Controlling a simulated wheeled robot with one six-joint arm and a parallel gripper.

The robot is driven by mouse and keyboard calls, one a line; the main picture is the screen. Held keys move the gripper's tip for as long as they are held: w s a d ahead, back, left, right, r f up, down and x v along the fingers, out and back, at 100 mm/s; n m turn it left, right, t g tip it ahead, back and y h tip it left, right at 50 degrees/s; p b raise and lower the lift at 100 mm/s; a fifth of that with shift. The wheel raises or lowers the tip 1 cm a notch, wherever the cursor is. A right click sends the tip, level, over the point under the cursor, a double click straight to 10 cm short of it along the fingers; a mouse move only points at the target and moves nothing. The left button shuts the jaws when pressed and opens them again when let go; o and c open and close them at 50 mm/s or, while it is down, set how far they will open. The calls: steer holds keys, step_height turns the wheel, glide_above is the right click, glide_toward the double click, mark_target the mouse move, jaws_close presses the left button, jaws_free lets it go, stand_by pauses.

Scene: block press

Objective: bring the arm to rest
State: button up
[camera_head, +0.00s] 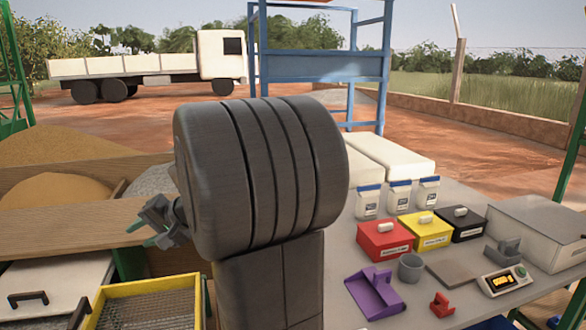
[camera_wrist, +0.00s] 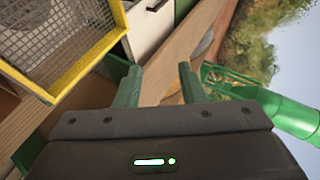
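My gripper (camera_wrist: 159,82) shows in the wrist view with its two green fingers apart and nothing between them. In the head view my gripper (camera_head: 158,226) sticks out to the left from behind my large dark arm link, beside the wooden boards of the sand bins. It hangs in the air there, and I cannot tell how far it is from the boards. My arm link hides much of the middle of the head view.
A yellow-framed sieve (camera_head: 148,303) stands at lower left; it also shows in the wrist view (camera_wrist: 60,45). The grey table (camera_head: 345,245) at right holds red (camera_head: 384,240), yellow (camera_head: 428,232) and black (camera_head: 467,225) boxes, a purple scoop (camera_head: 375,293) and a scale (camera_head: 505,281).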

steer(key=shift+m+y, duration=0.3)
steer(key=shift+y, duration=0.6)
steer(key=shift+w+d+r+b, duration=0.2)
steer(key=shift+d+b, duration=0.1)
steer(key=shift+d, duration=0.45)
steer(key=shift+w+d+r+b, duration=0.25)
steer(key=shift+d+b, duration=0.1)
steer(key=shift+d, duration=0.4)
steer(key=shift+w+d+r+b, duration=0.2)
steer(key=shift+d+b, duration=0.1)
steer(key=shift+d, duration=0.45)
steer(key=shift+d+f, duration=0.1)
steer(key=shift+f, duration=0.05)
